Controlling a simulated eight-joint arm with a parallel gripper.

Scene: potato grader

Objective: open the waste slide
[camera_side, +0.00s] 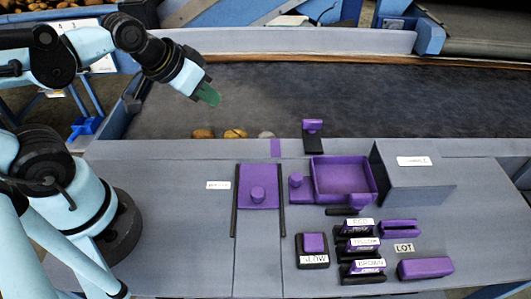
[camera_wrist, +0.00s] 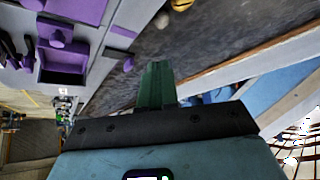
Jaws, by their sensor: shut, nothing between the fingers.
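The waste slide is a flat purple plate (camera_side: 258,172) with a round purple knob (camera_side: 258,194), lying between two dark rails on the grey worktop. A white label (camera_side: 218,185), too small to read surely, is left of it. In the wrist view the slide seems to be the purple plate (camera_wrist: 80,9) at the top left, cut by the frame edge. My gripper (camera_side: 210,97) is shut and empty, with green fingers, high above the dark belt, behind and left of the slide and well apart from it. Its fingers (camera_wrist: 159,68) also show in the wrist view.
Right of the slide are another purple knob (camera_side: 296,181), a purple tray (camera_side: 345,199), a grey box (camera_side: 415,175) and several labelled purple blocks (camera_side: 361,244). A few potatoes (camera_side: 235,133) lie on the belt (camera_side: 340,95) behind.

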